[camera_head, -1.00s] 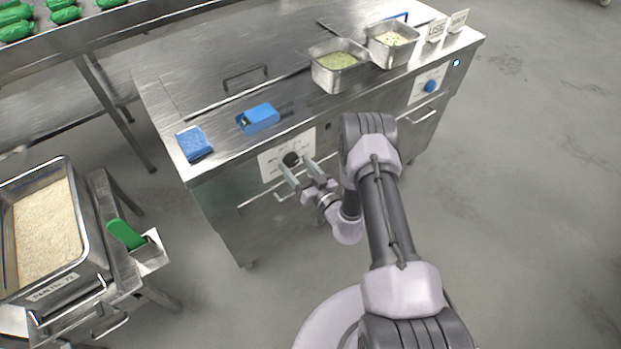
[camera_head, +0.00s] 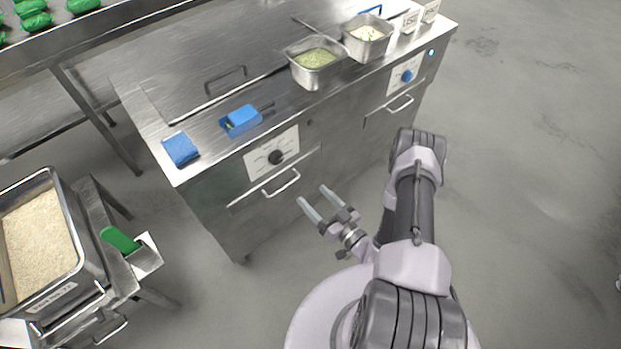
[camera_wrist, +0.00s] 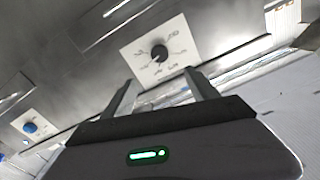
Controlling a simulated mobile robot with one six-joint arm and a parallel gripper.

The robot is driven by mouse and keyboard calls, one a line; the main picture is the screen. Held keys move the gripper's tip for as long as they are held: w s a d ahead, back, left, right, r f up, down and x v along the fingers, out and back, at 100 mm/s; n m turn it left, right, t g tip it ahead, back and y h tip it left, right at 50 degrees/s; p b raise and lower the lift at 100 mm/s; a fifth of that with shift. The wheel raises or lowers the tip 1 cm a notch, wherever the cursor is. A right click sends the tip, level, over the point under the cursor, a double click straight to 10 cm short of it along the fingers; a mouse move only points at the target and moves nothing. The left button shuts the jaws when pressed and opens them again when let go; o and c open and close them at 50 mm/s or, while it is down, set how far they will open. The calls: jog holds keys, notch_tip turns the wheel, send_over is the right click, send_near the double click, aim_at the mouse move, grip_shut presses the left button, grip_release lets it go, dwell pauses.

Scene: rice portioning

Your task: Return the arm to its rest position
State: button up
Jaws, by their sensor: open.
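My gripper (camera_head: 325,205) is open and empty in the head view, in the air in front of the steel counter's front face. Its two pale fingers are apart and point toward the drawer handle (camera_head: 282,183) below the black knob (camera_head: 276,157). In the wrist view the two fingers (camera_wrist: 158,95) are spread with nothing between them, and the black knob on its white panel (camera_wrist: 160,53) shows beyond them. My arm is bent beside the counter, over the grey floor.
A tray of grain (camera_head: 82,255) and a green-handled tool (camera_head: 119,240) are at left.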

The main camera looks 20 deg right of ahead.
jog(key=w+a+r+n+g+y, duration=0.2)
jog(key=a+r+n+y, duration=0.15)
jog(key=r+n, duration=0.25)
jog(key=w+a+r+n+g+y, duration=0.1)
jog(key=a+r+n+y, duration=0.1)
jog(key=r+n+y, duration=0.35)
jog(key=s+a+r+n+g+y, duration=0.1)
jog(key=s+a+r+n+g, duration=0.2)
jog(key=a+r+n+g, duration=0.5)
jog(key=s+a+r+n+g+y, duration=0.1)
jog(key=s+r+n+g, duration=0.15)
jog(key=r+n, duration=0.6)
jog(key=s+a+r+n+g+h, duration=0.15)
jog(key=s+n+h, duration=0.35)
jog(key=n, duration=0.7)
jog(key=s+r+n+g+h, duration=0.3)
jog(key=s+n, duration=0.4)
jog(key=n, duration=0.4)
jog(key=s+d+r+n+t+h, duration=0.2)
jog(key=d+r+n+t+h, duration=0.4)
jog(key=n, duration=1)
jog(key=shift+s+d+r+t+h, duration=0.2)
jog(key=shift+d+t+h, duration=0.1)
jog(key=shift+d, duration=0.05)
